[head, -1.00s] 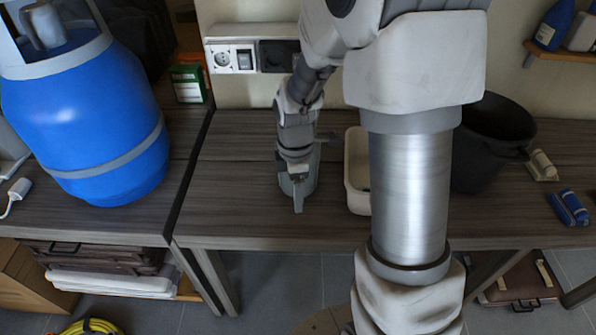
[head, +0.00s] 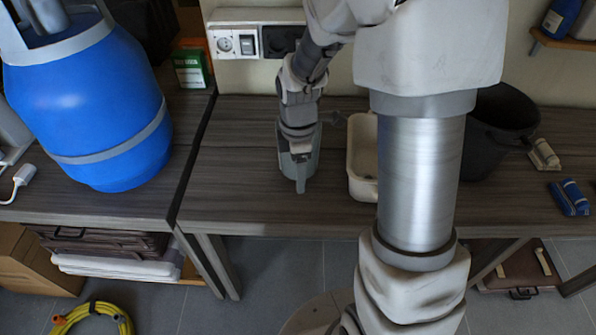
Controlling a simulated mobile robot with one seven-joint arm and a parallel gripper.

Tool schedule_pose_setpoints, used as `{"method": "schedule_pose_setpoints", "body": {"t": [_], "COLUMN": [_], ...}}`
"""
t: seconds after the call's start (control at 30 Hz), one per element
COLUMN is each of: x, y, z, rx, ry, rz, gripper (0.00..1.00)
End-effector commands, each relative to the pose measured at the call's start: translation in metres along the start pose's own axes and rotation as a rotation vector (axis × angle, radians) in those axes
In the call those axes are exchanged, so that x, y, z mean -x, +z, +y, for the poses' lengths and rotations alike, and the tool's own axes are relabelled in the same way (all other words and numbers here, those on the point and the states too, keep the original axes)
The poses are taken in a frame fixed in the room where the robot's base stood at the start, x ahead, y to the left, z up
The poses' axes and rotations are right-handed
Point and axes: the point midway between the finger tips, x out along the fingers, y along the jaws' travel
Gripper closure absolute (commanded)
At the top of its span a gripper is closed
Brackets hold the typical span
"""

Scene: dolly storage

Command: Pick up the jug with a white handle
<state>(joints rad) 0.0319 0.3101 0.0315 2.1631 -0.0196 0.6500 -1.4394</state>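A grey, slightly see-through jug (head: 312,163) stands on the dark wood-grain table (head: 235,190), left of the white basin. A pale narrow part, perhaps its handle (head: 300,184), points to the front; I cannot make out its colour as clearly white. My gripper (head: 297,155) reaches down from above at the jug, over its upper part. My wrist hides much of the jug's top, and the fingers are too small and covered to tell whether they are open or touching it.
A white basin (head: 357,185) stands close right of the jug, with a black bucket (head: 494,135) beyond it. A large blue tank (head: 100,125) stands on the left table. A wall socket panel (head: 230,46) is behind. The table is clear left of the jug.

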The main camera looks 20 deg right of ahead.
Motion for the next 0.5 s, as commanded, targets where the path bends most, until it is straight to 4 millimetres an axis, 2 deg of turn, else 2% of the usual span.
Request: {"method": "schedule_pose_setpoints", "body": {"t": [0.5], "x": [0.056], "y": [0.000], "z": [0.002], "rx": [0.000], "ry": [0.004], "rz": [0.000], "gripper": [0.96]}}
